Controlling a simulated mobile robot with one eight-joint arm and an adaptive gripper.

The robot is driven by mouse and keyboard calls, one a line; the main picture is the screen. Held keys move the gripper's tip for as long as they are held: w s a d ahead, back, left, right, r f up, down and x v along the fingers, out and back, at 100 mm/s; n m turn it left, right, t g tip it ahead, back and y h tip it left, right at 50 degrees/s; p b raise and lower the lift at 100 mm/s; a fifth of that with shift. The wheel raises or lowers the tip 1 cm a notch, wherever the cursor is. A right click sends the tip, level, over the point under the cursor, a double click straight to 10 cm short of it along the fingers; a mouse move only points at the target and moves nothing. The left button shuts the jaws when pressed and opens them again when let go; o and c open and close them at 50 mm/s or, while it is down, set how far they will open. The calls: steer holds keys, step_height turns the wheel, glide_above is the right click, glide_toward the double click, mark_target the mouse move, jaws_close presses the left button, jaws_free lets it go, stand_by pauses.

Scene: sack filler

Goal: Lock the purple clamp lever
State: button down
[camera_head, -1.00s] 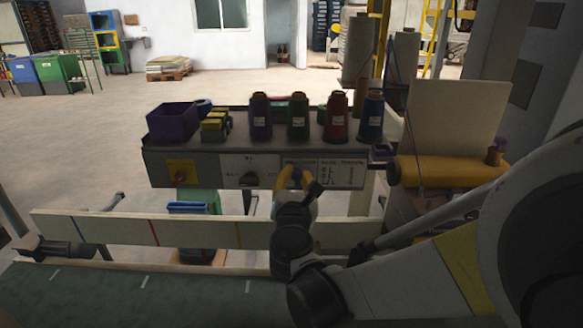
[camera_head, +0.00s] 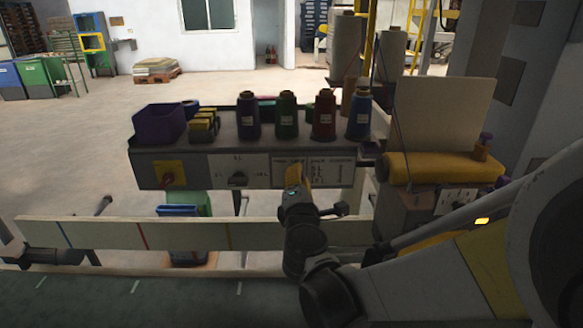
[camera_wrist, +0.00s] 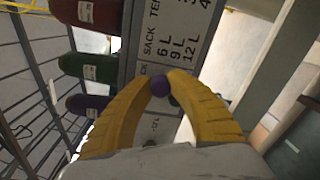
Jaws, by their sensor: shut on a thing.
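A round purple knob (camera_wrist: 160,86) shows in the wrist view in front of the machine's labelled front panel. I take it as the end of the purple clamp lever; the rest of the lever is hidden. My gripper (camera_wrist: 162,84) has its two curved yellow fingers closed on the knob, one at each side. In the head view my gripper (camera_head: 298,172) is at the panel (camera_head: 335,172), and its own body hides the knob there. I cannot tell the lever's angle.
Purple, green, red and blue spools (camera_head: 325,115) stand on the shelf above the panel, with a purple bin (camera_head: 158,124) at its left. A black dial (camera_head: 238,179) is left of my gripper. A pale rail (camera_head: 100,234) runs below. A yellow roll (camera_head: 440,168) is at right.

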steer(key=shift+d+f+m, duration=0.1)
steer(key=shift+d+m, duration=0.05)
steer(key=shift+m, duration=0.35)
steer(key=c, duration=1.2)
jaws_free()
steer(key=s, duration=1.2)
steer(key=shift+a+r, duration=0.2)
steer(key=shift+r, duration=0.05)
